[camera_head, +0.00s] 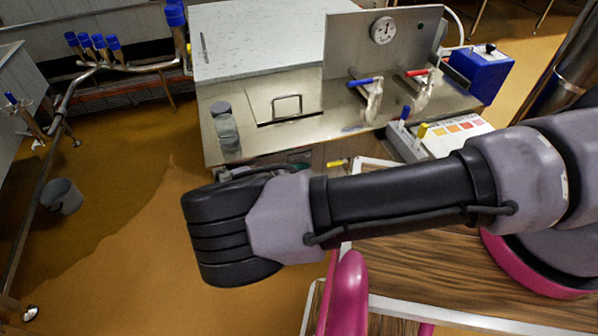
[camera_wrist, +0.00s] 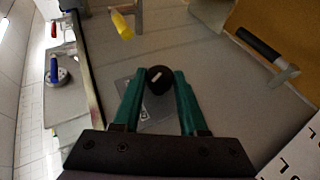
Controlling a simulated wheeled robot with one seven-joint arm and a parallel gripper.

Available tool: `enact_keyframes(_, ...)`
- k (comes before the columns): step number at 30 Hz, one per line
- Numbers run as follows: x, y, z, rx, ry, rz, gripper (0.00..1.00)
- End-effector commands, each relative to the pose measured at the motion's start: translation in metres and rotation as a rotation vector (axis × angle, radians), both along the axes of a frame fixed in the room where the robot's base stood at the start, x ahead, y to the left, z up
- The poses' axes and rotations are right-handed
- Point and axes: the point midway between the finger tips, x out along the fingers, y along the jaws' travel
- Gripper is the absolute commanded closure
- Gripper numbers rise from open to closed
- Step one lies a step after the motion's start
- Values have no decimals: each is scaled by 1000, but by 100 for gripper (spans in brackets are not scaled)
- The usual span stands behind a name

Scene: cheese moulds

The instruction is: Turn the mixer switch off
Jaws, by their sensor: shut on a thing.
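The mixer switch, a round black knob with a short white mark (camera_wrist: 159,79), sits on a grey metal panel (camera_wrist: 210,70) in the wrist view. The two green fingers of my gripper (camera_wrist: 160,88) are on either side of the knob and shut on it. The white mark lies slanted. A small pale label is partly hidden between the fingers on the panel. In the head view my arm crosses in front of the steel cabinet, and the knob and fingertips cannot be made out there.
A yellow-handled valve (camera_wrist: 122,25) and a black-handled lever (camera_wrist: 260,44) flank the knob. A wooden-topped cart (camera_head: 450,262) stands under my arm.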

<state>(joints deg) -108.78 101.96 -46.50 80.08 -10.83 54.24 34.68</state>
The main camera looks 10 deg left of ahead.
Motion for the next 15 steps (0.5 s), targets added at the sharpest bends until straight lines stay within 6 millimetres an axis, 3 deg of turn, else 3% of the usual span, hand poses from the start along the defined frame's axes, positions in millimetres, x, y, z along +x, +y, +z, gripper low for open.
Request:
enact_keyframes(2, 0, 1, 0, 1, 1, 3, 100)
enact_keyframes(3, 0, 1, 0, 2, 2, 3, 43)
enact_keyframes(4, 0, 1, 0, 2, 2, 3, 31)
enact_keyframes(15, -2, 2, 1, 1, 2, 0, 29)
